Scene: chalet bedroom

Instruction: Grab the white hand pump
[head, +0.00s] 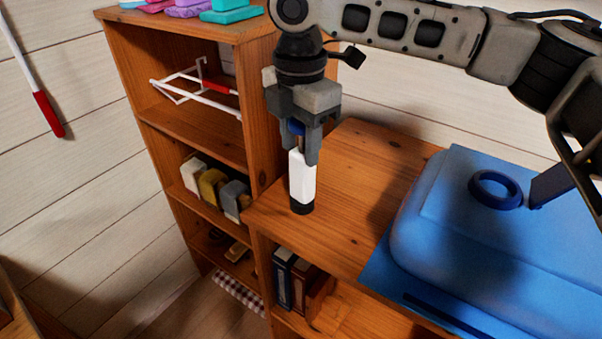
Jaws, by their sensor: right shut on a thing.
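The white hand pump (302,179) is a short upright cylinder with a white body, a black base and a blue part at the top. It is at the front left corner of the wooden cabinet top. My right gripper (312,152) points down over the pump and is shut on its upper part. The fingers partly hide the pump's top. I cannot tell whether the base touches the wood. My left gripper is not in view.
A tall wooden shelf (120,62) stands directly left of the cabinet top (350,190), close to my right gripper. It holds a white-and-red frame (205,97) and several small blocks. A large blue padded item (450,225) fills the right side.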

